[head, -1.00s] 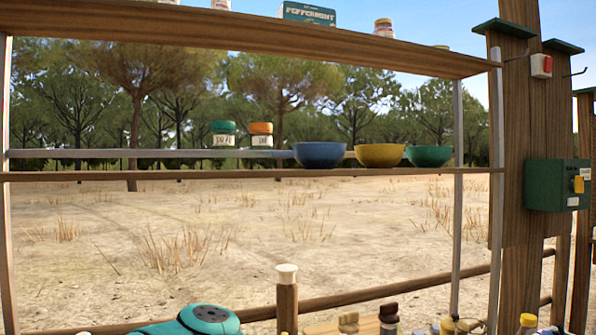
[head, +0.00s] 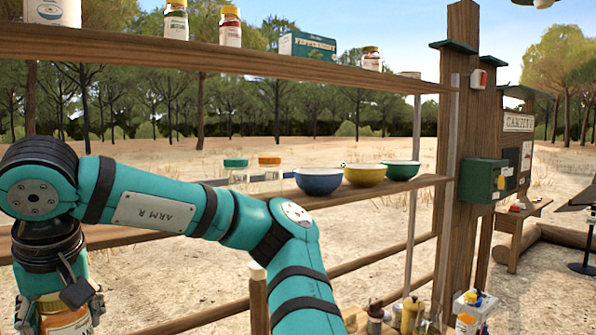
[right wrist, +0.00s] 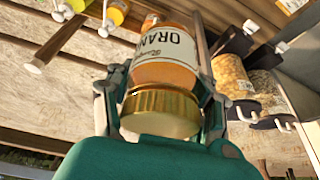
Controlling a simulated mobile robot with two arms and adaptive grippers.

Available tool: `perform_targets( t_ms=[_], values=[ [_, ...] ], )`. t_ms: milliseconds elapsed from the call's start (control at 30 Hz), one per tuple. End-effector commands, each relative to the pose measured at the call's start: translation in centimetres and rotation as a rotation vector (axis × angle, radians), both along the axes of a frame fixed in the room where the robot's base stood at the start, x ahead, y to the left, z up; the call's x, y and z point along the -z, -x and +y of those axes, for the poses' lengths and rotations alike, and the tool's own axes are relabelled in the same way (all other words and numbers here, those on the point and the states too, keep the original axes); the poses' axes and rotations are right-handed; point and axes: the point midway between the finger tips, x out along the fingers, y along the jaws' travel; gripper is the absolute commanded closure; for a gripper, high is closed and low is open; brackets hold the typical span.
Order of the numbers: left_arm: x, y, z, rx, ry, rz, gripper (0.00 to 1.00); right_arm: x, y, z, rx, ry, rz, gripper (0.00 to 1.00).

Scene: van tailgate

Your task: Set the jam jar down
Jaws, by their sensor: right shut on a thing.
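The jam jar has a gold lid, orange contents and a white label reading "ORAN". My right gripper (right wrist: 165,80) is shut on it, with one finger on each side, in the right wrist view (right wrist: 165,66). In the head view my right gripper (head: 58,302) points down at the lower left edge, in front of the shelves, with the jar (head: 68,322) below it. The jar's lower part is cut off by the picture edge there. Whether it touches anything beneath cannot be told. My left gripper is not in view.
An upper shelf (head: 300,68) bears jars and a peppermint box (head: 307,46). A lower shelf (head: 400,187) bears two lidded jars and a blue bowl (head: 320,181), a yellow bowl (head: 365,175) and a green bowl (head: 401,170). In the wrist view, other jars (right wrist: 233,80) sit at the right.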

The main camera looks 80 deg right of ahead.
Motion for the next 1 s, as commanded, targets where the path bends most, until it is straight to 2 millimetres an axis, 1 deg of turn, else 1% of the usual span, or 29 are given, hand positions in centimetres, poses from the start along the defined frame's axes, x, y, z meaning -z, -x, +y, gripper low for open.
perform_targets(
  t_ms=[33,100,200,300,433,600,700,767,867,1000],
  values=[
    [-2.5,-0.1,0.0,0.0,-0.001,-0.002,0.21,-3.9,0.3,-0.8,0.021,-0.002,-0.01,0.94],
    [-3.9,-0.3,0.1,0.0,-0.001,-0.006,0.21,-6.7,0.9,-1.8,0.043,-0.004,-0.009,0.94],
    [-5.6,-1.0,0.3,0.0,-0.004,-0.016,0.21,-9.8,1.7,-2.9,0.066,-0.005,-0.007,0.94],
    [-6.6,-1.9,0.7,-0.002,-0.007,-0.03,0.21,-11.9,2.3,-3.7,0.082,-0.003,-0.006,0.94],
    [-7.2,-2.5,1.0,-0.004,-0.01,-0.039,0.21,-13.2,2.8,-4.2,0.09,-0.004,-0.003,0.94],
    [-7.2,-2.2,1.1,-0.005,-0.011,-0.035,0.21,-13.3,2.9,-4.4,0.093,-0.003,-0.003,0.94],
    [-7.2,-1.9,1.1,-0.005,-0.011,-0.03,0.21,-13.2,2.6,-4.6,0.093,-0.004,-0.001,0.94],
    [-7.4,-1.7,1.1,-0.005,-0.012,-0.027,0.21,-13.3,1.9,-5.0,0.093,-0.005,-0.001,0.94],
    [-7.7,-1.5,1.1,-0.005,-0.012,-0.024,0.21,-13.3,0.2,-6.4,0.097,-0.007,0.002,0.94],
    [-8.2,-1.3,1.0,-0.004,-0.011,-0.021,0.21,-13.2,-2.8,-8.7,0.096,-0.007,0.003,0.94]
  ],
)
